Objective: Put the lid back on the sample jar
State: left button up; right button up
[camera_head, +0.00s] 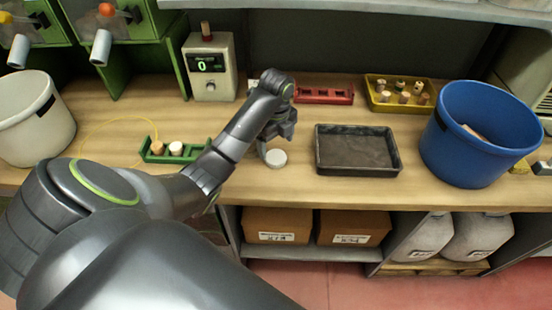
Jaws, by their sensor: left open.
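A small white round piece (276,158), which looks like the lid, lies flat on the wooden bench. My left gripper (271,146) is open, pointing down just above and beside it. I cannot tell whether a finger touches it. A green rack (203,146) to the left holds a tan cork stopper (157,147) and a white-topped round piece (176,148), perhaps a small jar. My left forearm covers part of the rack's right end. I cannot pick out the sample jar with certainty. My right gripper is not in view.
A dark tray (357,170) stands right of the gripper, with a blue bucket (450,150) beyond it. Behind are a red rack (325,101), a yellow tray (429,107) of corks and a meter box (226,80). A white bucket (25,130) stands far left.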

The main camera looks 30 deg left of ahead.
aim_at(276, 157)
pick_arm(q)
jog(key=shift+f+b, duration=0.75)
jog(key=shift+b, duration=0.05)
jog(key=shift+w+a+f, duration=0.1)
jog(key=shift+a+f, duration=0.05)
jog(key=shift+f, duration=1.7)
jog(key=shift+c, duration=0.4)
jog(key=c, duration=0.9)
